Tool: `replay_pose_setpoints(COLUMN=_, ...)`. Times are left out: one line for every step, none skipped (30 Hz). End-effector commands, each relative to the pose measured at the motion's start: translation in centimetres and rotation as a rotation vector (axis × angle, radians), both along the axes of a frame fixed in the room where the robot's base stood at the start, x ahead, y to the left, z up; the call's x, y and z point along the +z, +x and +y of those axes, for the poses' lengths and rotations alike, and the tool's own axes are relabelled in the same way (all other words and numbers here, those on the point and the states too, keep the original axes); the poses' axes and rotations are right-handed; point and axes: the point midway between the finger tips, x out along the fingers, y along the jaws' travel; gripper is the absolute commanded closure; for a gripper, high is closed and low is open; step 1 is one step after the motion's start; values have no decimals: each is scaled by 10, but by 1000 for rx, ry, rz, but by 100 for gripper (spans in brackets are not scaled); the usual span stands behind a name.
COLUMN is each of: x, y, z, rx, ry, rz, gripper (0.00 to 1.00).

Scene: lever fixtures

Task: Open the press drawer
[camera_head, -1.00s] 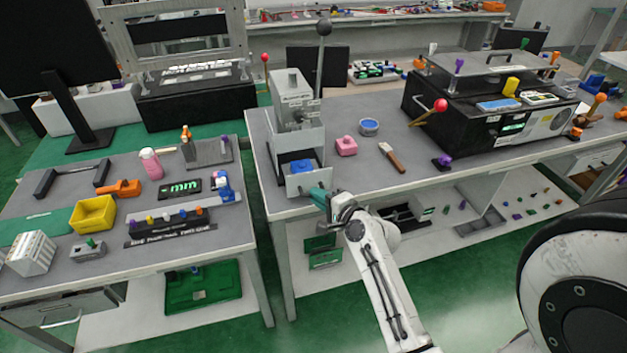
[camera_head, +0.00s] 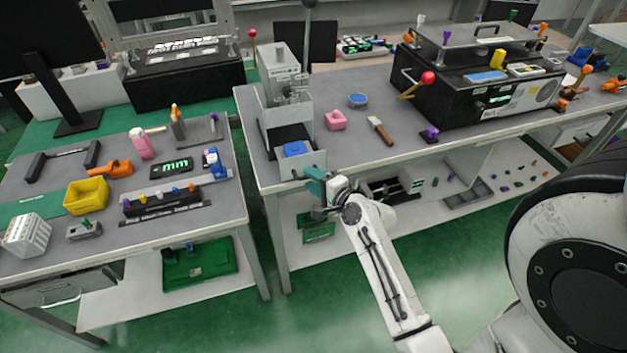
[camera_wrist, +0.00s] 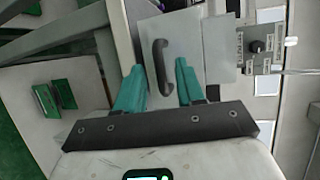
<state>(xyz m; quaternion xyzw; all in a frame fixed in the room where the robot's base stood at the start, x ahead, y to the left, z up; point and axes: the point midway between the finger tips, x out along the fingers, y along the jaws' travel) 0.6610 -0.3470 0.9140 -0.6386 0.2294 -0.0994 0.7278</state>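The press (camera_head: 284,72) is a grey upright machine at the left end of the right-hand bench. Its drawer (camera_head: 303,164) stands out from its base, with a dark interior and a blue block (camera_head: 294,148) inside. In the wrist view the pale drawer front (camera_wrist: 203,40) carries a black curved handle (camera_wrist: 160,66). My gripper's teal fingers (camera_wrist: 159,68) are spread, one on each side of the handle with visible gaps. In the head view my gripper (camera_head: 314,182) is beside the right lower part of the drawer front.
A black box with a red-knobbed lever (camera_head: 428,78) stands farther right. Another bench (camera_head: 110,225) is at left, with a gap between. The floor before the benches is clear.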

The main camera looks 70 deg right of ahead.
Motion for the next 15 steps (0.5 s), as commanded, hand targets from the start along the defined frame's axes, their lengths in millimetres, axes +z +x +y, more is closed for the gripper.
replay_pose_setpoints(x=0, y=0, z=0, rx=0, ry=0, rz=0, gripper=62)
replay_pose_setpoints(x=0, y=-1, z=0, rx=0, ry=0, rz=0, gripper=62)
replay_pose_setpoints(x=0, y=-3, z=1, rx=-1, ry=0, rz=0, gripper=62)
replay_pose_setpoints(x=0, y=-5, z=2, rx=-1, ry=0, rz=0, gripper=62)
replay_pose_setpoints(x=0, y=-8, z=4, rx=-1, ry=0, rz=0, gripper=62)
replay_pose_setpoints(x=1, y=-12, z=6, rx=-1, ry=0, rz=0, gripper=62)
replay_pose_setpoints(x=2, y=-16, z=8, rx=-1, ry=0, rz=1, gripper=62)
replay_pose_setpoints(x=3, y=-20, z=11, rx=0, ry=0, rz=1, gripper=62)
replay_pose_setpoints(x=4, y=-27, z=14, rx=0, ry=0, rz=1, gripper=62)
replay_pose_setpoints(x=4, y=-32, z=16, rx=-1, ry=1, rz=2, gripper=62)
replay_pose_setpoints(x=6, y=-38, z=19, rx=-1, ry=0, rz=1, gripper=62)
replay_pose_setpoints(x=7, y=-45, z=23, rx=-1, ry=1, rz=2, gripper=62)
replay_pose_setpoints(x=9, y=-50, z=25, rx=-1, ry=-1, rz=1, gripper=62)
replay_pose_setpoints(x=10, y=-55, z=28, rx=-1, ry=0, rz=2, gripper=62)
replay_pose_setpoints(x=11, y=-62, z=31, rx=-1, ry=1, rz=2, gripper=62)
